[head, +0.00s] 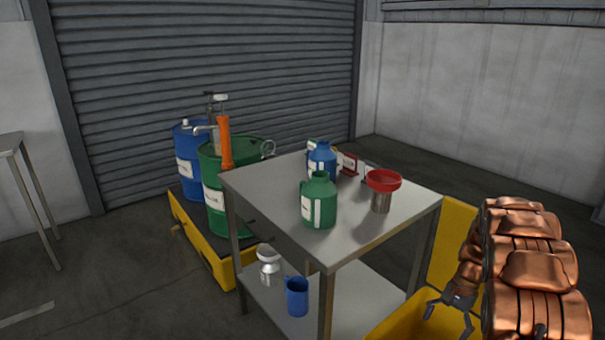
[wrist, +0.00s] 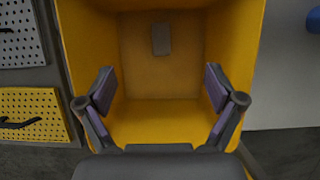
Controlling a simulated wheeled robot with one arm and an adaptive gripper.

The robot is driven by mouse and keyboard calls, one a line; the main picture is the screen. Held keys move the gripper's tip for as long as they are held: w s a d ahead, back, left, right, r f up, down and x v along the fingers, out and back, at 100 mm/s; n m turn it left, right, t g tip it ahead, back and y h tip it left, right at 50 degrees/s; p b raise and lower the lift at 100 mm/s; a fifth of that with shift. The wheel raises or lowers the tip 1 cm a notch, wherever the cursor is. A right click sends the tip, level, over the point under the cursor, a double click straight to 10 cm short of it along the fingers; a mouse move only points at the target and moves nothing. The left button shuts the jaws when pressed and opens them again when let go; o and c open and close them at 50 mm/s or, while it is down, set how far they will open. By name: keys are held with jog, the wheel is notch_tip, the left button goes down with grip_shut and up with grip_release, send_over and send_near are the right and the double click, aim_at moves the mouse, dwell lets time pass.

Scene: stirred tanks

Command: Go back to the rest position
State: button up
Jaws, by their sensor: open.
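My gripper (head: 451,310) is at the lower right of the head view, beside the copper-coloured arm and in front of a yellow surface. In the wrist view my gripper (wrist: 160,91) is open, with its two dark fingers spread apart and nothing between them. The fingers are over the opening of a yellow bin (wrist: 158,118). A small grey rectangular patch (wrist: 161,39) shows on the inside of the bin; I cannot tell what it is.
A steel table (head: 268,186) bears a green jug (head: 319,203), a blue jug (head: 322,162) and a red funnel (head: 384,180) on a metal cup. A blue mug (head: 297,297) stands on its lower shelf. Drums stand on a yellow pallet (head: 222,266) behind.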

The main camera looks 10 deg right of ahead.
jog(key=s+a+r+n+h, duration=0.1)
jog(key=s+a+r+n, duration=0.2)
jog(key=s+a+r, duration=0.35)
jog(key=s+a+r+n+h, duration=0.15)
jog(key=s+a+r, duration=0.25)
jog(key=a+r, duration=0.5)
jog(key=s+a+r+n+h, duration=0.1)
jog(key=s+a+n, duration=0.35)
jog(key=s, duration=0.45)
jog(key=s+a+r+n, duration=0.1)
jog(key=s+a+n, duration=0.2)
jog(key=s+a, duration=0.4)
notch_tip(320, 180, up, 22)
jog(key=s+d+p, duration=0.1)
jog(key=s+p, duration=0.1)
jog(key=p, duration=1.9)
jog(key=shift+s, duration=0.35)
